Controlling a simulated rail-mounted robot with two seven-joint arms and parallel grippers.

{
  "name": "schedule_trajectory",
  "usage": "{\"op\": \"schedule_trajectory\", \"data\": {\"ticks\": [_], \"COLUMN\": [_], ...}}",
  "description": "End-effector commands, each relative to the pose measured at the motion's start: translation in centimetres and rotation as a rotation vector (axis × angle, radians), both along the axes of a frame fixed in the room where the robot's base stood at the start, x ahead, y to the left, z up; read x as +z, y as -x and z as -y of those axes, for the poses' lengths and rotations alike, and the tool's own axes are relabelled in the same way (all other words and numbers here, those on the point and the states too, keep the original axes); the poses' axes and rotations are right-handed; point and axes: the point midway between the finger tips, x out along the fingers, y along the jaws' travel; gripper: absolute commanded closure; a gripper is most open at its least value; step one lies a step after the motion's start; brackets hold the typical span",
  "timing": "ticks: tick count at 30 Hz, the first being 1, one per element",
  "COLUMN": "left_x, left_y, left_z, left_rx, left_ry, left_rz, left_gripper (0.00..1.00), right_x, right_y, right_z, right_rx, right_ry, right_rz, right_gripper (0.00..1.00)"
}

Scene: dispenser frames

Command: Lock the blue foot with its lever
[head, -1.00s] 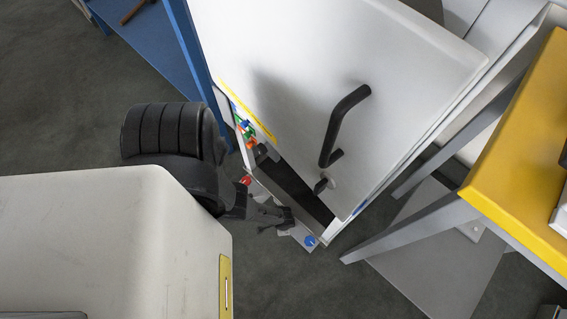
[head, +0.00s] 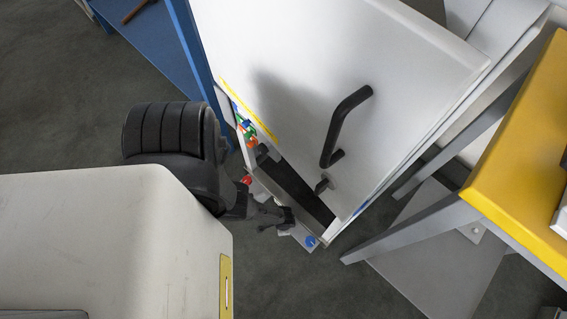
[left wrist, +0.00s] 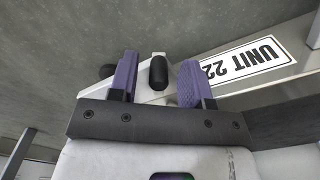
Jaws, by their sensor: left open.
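The blue foot's round blue marker (head: 311,241) shows at the cabinet's lower front corner in the head view. My left gripper (head: 286,219) is beside that corner, partly hiding it. In the left wrist view my left gripper (left wrist: 158,82) is open, with its two purple fingers apart. A black rounded lever end (left wrist: 158,72) on a pale bracket shows between the fingers, with gaps to both sides. I cannot tell the lever's lock state. My right gripper is not in view.
The white cabinet (head: 300,60) has a black handle (head: 343,125). A red marker (head: 246,181) sits on its other lower corner. A "UNIT 22" label (left wrist: 245,62) is beside the right finger. A blue frame (head: 186,50) and a yellow-topped stand (head: 525,150) flank the cabinet.

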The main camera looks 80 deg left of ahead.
Motion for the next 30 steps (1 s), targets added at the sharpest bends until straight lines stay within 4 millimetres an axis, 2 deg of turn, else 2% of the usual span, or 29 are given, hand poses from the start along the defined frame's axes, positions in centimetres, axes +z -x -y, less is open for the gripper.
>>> {"op": "schedule_trajectory", "data": {"ticks": [5, 21, 30], "left_x": [1.5, 10.3, 13.2], "left_y": [0.0, 0.0, 0.0], "left_z": [0.0, 0.0, 0.0], "left_rx": [0.000, 0.000, 0.000], "left_ry": [0.000, -0.001, 0.000], "left_rz": [0.000, 0.000, 0.000], "left_gripper": [0.56, 0.56, 0.56], "right_x": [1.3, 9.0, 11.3], "right_y": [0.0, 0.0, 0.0], "right_z": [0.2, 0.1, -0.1], "right_rx": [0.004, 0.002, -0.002], "right_ry": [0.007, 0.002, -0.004], "right_rz": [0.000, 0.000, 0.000], "right_gripper": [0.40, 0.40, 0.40]}}
